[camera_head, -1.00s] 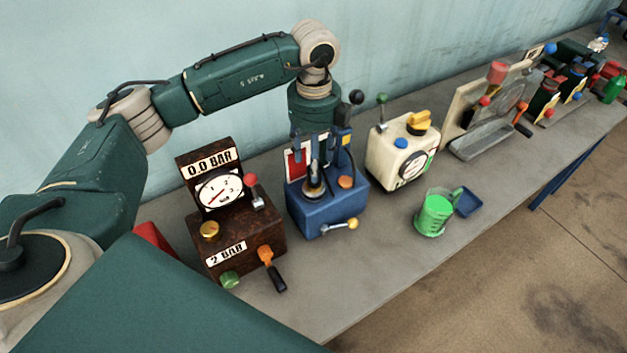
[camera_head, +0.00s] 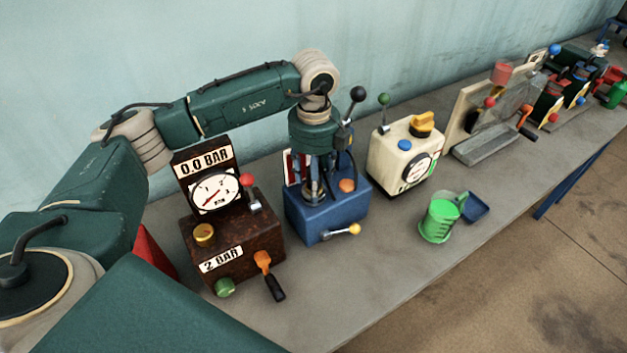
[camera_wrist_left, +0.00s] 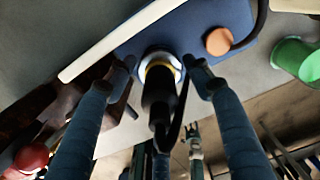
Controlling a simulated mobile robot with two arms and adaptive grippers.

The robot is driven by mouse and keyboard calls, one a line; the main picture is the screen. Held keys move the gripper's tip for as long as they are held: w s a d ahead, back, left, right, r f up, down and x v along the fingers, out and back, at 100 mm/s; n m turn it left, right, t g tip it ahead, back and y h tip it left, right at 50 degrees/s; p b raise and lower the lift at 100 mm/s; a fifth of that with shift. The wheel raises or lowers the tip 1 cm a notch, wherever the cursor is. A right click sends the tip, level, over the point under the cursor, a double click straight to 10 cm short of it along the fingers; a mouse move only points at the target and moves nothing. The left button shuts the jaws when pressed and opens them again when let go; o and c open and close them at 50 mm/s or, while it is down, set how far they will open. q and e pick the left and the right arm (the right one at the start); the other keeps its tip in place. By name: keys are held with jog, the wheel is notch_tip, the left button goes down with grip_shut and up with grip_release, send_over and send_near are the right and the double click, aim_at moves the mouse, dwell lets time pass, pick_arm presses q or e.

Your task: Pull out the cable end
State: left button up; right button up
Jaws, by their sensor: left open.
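The blue box (camera_head: 325,213) stands on the table with an orange knob on top and a dark cable at its side. My left gripper (camera_head: 313,190) is above it, pointing down, its fingers on either side of the cable end. In the left wrist view the dark cable end (camera_wrist_left: 160,100) stands in a round, pale and yellow ringed socket on the box (camera_wrist_left: 190,40). My open left gripper (camera_wrist_left: 161,70) has a fingertip on each side of it, with gaps visible. The fingers partly hide the socket in the head view. My right gripper is not in view.
A rusty gauge box (camera_head: 235,240) stands close on the left, a cream box (camera_head: 400,160) on the right. A black-balled lever (camera_head: 357,94) rises close to the gripper. A green cup (camera_head: 438,222) stands to the right. The table front (camera_head: 370,285) is clear.

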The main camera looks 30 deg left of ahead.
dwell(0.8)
pick_arm(q)
grip_shut()
jog(key=shift+r+p, duration=1.65)
jog(key=shift+r, duration=1.4)
